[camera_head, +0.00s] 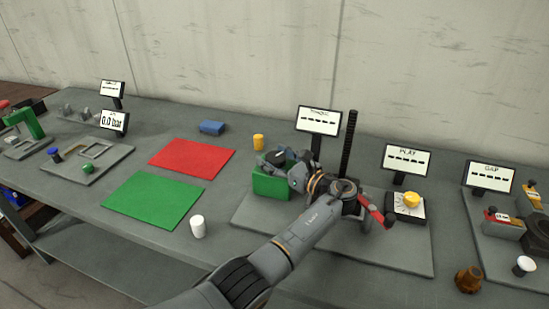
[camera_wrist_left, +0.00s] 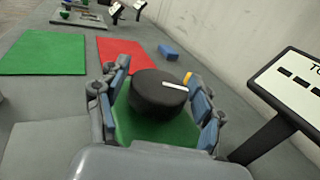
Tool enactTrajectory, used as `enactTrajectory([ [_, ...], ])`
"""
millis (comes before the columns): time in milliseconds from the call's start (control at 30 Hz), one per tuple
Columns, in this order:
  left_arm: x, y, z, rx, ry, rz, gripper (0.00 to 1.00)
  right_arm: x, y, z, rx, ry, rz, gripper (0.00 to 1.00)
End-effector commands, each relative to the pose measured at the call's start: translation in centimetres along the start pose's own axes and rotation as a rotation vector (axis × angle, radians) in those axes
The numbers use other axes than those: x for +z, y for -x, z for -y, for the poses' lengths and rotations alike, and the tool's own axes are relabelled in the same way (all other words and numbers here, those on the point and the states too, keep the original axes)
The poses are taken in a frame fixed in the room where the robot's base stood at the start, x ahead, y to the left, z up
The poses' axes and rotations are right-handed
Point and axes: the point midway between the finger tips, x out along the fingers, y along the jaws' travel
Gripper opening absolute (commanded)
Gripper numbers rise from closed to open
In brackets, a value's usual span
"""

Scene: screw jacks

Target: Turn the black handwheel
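The black handwheel (camera_wrist_left: 158,96) is a thick round knob with a white mark on its top. It sits on a green block (camera_wrist_left: 150,130). In the head view the green block (camera_head: 270,182) stands at the middle of the bench, and my gripper partly hides the handwheel (camera_head: 273,158). My left gripper (camera_head: 283,165) reaches over it from the right. In the left wrist view my left gripper (camera_wrist_left: 160,95) is open, with one finger on each side of the handwheel. Narrow gaps seem to show between pads and wheel; contact is hard to judge. My right gripper is not in view.
A screen (camera_head: 318,121) and a black threaded post (camera_head: 348,145) stand close behind my arm. A red lever (camera_head: 372,211) and a yellow knob (camera_head: 411,199) are to the right. A yellow cylinder (camera_head: 258,142) stands behind the block. Red (camera_head: 192,157) and green (camera_head: 153,200) mats lie left.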

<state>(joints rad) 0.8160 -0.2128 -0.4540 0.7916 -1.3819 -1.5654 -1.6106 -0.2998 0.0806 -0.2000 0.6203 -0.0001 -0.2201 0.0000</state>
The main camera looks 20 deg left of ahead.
Motion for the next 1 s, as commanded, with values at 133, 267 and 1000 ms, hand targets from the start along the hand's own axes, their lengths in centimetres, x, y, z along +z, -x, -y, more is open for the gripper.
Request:
enactTrajectory([
  [133, -0.1, 0.0, 0.0, 0.0, 0.0, -0.001, 0.78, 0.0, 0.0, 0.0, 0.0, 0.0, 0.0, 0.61],
  [267, -0.1, 0.0, 0.0, 0.0, 0.0, -0.001, 0.78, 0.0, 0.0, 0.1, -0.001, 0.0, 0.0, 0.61],
  [1000, 9.5, -0.1, 0.0, 0.001, 0.001, -0.001, 0.78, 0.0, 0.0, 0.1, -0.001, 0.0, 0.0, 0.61],
])
